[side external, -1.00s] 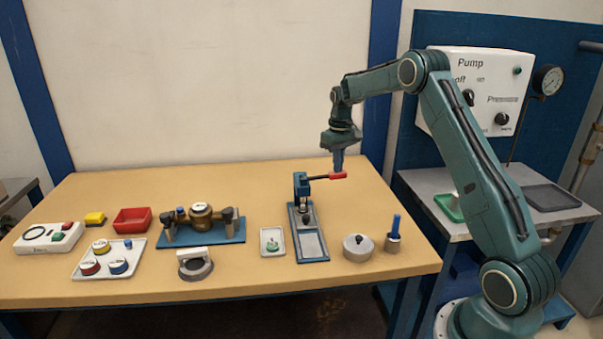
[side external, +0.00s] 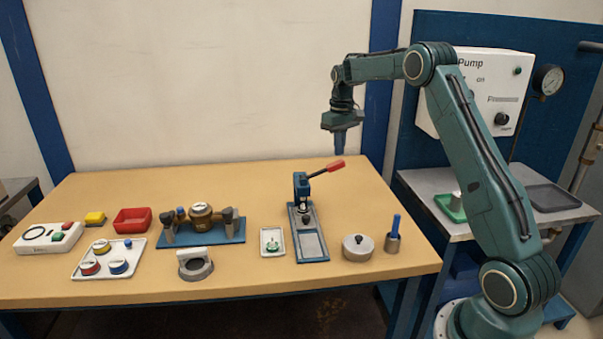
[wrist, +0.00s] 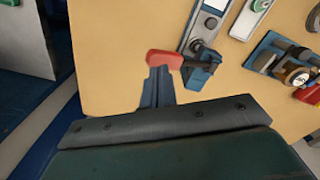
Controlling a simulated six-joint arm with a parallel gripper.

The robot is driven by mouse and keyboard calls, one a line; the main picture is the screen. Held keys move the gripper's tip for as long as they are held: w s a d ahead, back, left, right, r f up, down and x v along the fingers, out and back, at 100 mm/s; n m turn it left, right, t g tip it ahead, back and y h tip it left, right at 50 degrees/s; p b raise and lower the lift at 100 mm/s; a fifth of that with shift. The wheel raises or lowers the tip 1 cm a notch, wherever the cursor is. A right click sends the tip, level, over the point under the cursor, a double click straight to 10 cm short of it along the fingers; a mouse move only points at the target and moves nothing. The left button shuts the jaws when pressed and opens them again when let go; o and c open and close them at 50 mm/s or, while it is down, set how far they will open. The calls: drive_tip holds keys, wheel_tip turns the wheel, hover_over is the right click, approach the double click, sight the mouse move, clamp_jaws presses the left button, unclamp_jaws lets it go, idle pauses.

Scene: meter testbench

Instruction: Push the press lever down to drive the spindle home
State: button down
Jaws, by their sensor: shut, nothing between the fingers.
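The press (side external: 302,188) is blue with a long base plate and stands right of the middle of the table. Its lever has a black rod and a red grip (side external: 336,166), and it slopes up to the right. The red grip (wrist: 164,60) also shows in the wrist view, just past my fingertips in the picture. A small dark part, perhaps the spindle (side external: 304,208), sits under the press head; its seating is too small to tell. My gripper (side external: 339,152) is shut and empty, pointing down just above the red grip, with a small gap showing in the side view.
Left of the press are a small white tray (side external: 272,241), a grey ring part (side external: 194,264) and a brass meter on a blue fixture (side external: 203,232). Right of it are a round lidded pot (side external: 357,247) and a blue-handled tool (side external: 393,235). The table behind the press is clear.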

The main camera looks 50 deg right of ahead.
drive_tip(key=shift+r, duration=1.85)
drive_tip(key=shift+a+r, duration=0.2)
drive_tip(key=shift+r, duration=0.05)
drive_tip(key=s+a+r+n+t, duration=0.1)
drive_tip(key=s+a+r, duration=0.5)
drive_tip(key=a, duration=0.3)
drive_tip(key=s+a+r+t, duration=0.2)
drive_tip(key=s+a+r, duration=0.3)
drive_tip(key=a, duration=0.4)
drive_tip(key=s+a+f+n+t, duration=0.1)
drive_tip(key=s+a+f, duration=0.1)
drive_tip(key=s+a, duration=0.3)
drive_tip(key=s+a+f+n+t, duration=0.1)
drive_tip(key=s+a+f, duration=0.2)
drive_tip(key=s, duration=1.1)
drive_tip(key=a, duration=0.3)
drive_tip(key=shift+s+t, duration=0.3)
